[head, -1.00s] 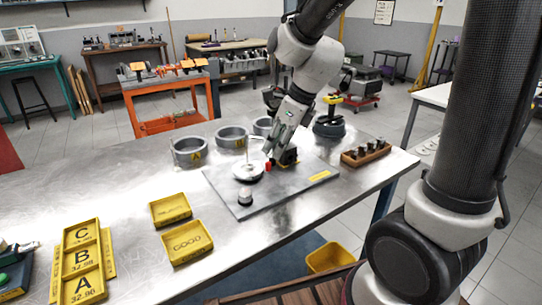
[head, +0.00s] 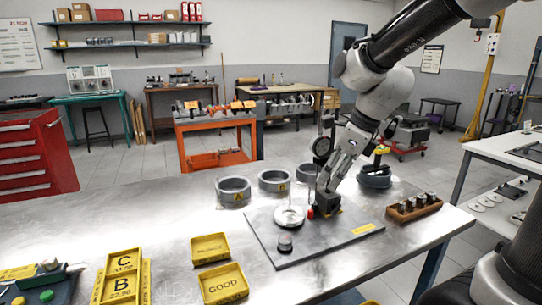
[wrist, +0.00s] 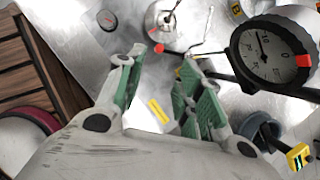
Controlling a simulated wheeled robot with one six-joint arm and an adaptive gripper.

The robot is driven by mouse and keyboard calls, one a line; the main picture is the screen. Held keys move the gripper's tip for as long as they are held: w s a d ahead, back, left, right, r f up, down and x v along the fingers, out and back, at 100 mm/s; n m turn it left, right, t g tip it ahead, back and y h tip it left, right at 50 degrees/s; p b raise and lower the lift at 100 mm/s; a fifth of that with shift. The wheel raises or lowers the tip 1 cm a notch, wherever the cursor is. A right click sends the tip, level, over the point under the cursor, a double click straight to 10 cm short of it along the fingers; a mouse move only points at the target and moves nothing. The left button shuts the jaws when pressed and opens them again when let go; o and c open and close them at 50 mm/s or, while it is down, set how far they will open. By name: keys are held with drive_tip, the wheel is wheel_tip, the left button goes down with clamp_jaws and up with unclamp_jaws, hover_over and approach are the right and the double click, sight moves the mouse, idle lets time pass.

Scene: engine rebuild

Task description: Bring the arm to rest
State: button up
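My gripper (head: 326,186) is at the end of my arm, which reaches down from the upper right over the grey plate (head: 365,237) on the steel bench. In the wrist view, the green-padded fingers of my gripper (wrist: 160,72) stand apart with nothing between them. In the head view, the fingers are close to a dark block (head: 327,204) and a red knob (head: 311,212); I cannot tell whether they touch. A dial gauge (head: 322,147) stands beside the gripper, and shows large at the right of the wrist view (wrist: 268,55).
A round metal piece (head: 289,216) and a small cylinder (head: 285,243) are on the plate. Grey rings (head: 233,190) stand behind it. A wooden rack (head: 413,210) is to the right. Yellow trays (head: 222,284) lie at the front left. The bench's left middle is clear.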

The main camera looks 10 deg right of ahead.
drive_tip(key=s+d+r+n+t+h, duration=0.1)
drive_tip(key=s+d+n, duration=0.6)
drive_tip(key=n, duration=0.5)
drive_tip(key=s+d+r+n+h, duration=0.2)
drive_tip(key=s+d+n, duration=0.6)
drive_tip(key=s+n, duration=0.2)
drive_tip(key=shift+r+n+t+h, duration=0.3)
drive_tip(key=shift+n+t, duration=0.1)
drive_tip(key=shift+n, duration=0.7)
